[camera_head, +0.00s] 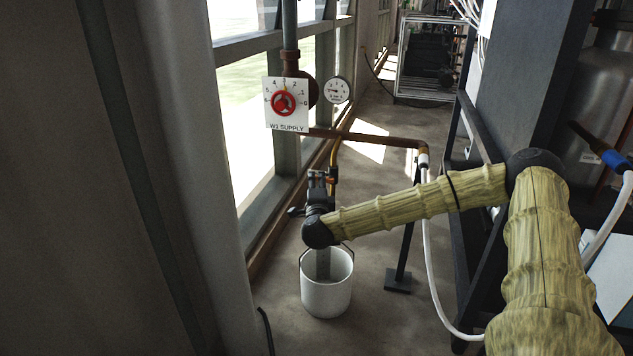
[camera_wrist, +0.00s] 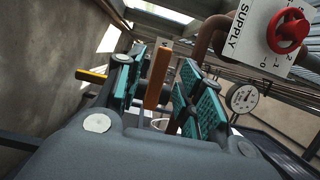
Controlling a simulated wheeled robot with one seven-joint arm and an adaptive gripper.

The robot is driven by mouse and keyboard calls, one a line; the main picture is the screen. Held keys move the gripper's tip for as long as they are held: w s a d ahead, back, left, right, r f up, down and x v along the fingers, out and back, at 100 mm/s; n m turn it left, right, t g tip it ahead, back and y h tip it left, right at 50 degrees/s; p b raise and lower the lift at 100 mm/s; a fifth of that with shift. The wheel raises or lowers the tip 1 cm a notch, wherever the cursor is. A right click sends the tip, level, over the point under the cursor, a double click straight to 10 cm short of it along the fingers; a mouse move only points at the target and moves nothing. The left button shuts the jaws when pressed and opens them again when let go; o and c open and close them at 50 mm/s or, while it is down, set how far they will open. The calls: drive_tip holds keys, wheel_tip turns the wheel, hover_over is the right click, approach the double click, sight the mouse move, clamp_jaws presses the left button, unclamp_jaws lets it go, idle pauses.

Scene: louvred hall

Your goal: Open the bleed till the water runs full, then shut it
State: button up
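My gripper (camera_head: 322,178) is beside the thin drop pipe (camera_head: 336,150), above a white bucket (camera_head: 326,298) on the floor. In the wrist view its two teal-padded fingers (camera_wrist: 165,90) stand apart, with an orange-brown bar (camera_wrist: 158,76) in the gap. I see space on both sides of the bar; contact is not clear. Which part is the bleed's handle I cannot tell for sure. A grey vertical band shows in the bucket; I cannot tell whether it is water. A red knob (camera_head: 283,103) sits on the W1 SUPPLY plate (camera_head: 300,122).
A round gauge (camera_head: 338,90) is right of the supply plate. A copper-brown pipe (camera_head: 380,140) runs right to a white hose (camera_head: 430,250). A black stand (camera_head: 402,262) and a dark rack are on the right. Windows and a grey curtain line the left.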

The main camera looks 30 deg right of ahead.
sight(317, 180)
drive_tip(key=shift+x, duration=0.95)
drive_tip(key=shift+w, duration=0.1)
drive_tip(key=shift+w+d, duration=0.45)
drive_tip(key=shift+w, duration=0.15)
clamp_jaws()
